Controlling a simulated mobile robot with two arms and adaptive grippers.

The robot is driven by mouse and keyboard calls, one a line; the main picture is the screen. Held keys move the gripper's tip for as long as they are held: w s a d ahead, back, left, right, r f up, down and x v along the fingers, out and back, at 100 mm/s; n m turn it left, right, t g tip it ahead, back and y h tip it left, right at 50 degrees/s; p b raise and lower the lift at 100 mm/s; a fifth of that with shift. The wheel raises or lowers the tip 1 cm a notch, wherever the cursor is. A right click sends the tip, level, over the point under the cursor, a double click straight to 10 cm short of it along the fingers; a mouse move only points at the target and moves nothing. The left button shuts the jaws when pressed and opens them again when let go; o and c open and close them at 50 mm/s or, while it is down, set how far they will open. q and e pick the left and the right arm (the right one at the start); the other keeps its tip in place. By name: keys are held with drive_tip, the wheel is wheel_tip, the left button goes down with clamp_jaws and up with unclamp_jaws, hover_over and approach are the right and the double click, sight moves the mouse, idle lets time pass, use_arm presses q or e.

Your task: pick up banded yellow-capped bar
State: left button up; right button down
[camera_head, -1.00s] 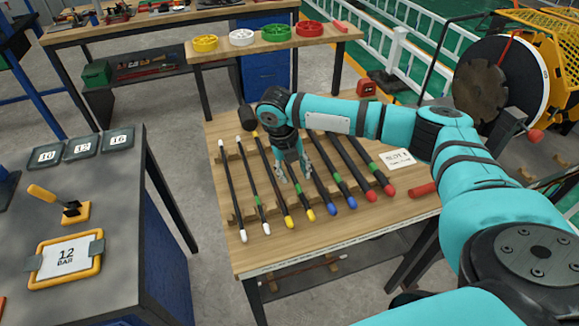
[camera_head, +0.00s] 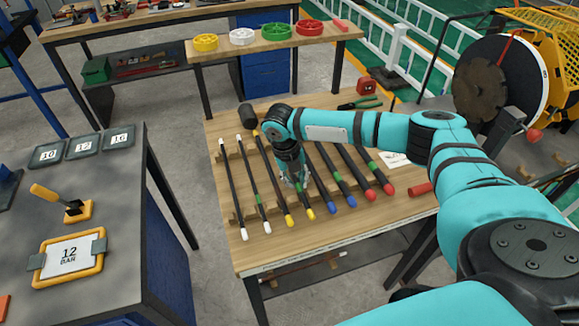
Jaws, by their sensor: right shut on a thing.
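The yellow-capped bar (camera_head: 309,211) under my right gripper lies in the row on the wooden table, its yellow end toward the front. My right gripper (camera_head: 295,182) points down and is shut around the middle of this bar. My left gripper is out of view.
White-capped bars (camera_head: 243,232) lie to the left, blue-capped bars (camera_head: 333,206) and red-capped bars (camera_head: 371,193) close to the right. Wooden racks support them. A mallet (camera_head: 249,115) and pliers (camera_head: 359,104) lie at the back of the wooden table (camera_head: 300,245).

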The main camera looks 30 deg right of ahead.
drive_tip(key=shift+w+r, duration=0.1)
drive_tip(key=shift+r, duration=0.1)
idle(0.3)
drive_tip(key=shift+r+b, duration=0.3)
drive_tip(key=shift+r, duration=0.3)
wheel_tip(320, 180, up, 2)
drive_tip(key=shift+b, duration=0.35)
drive_tip(key=s+a, duration=0.1)
drive_tip(key=s, duration=0.3)
drive_tip(key=s+a+r+b, duration=0.1)
drive_tip(key=s+a, duration=0.1)
drive_tip(key=s, duration=0.3)
drive_tip(key=s+a+b, duration=0.1)
drive_tip(key=s+a, duration=0.1)
drive_tip(key=s, duration=0.3)
drive_tip(key=shift+s+r, duration=0.3)
drive_tip(key=shift+s, duration=0.15)
wheel_tip(320, 180, up, 10)
drive_tip(key=p, duration=1.2)
drive_tip(key=shift+s, duration=0.2)
drive_tip(key=shift+a, duration=0.1)
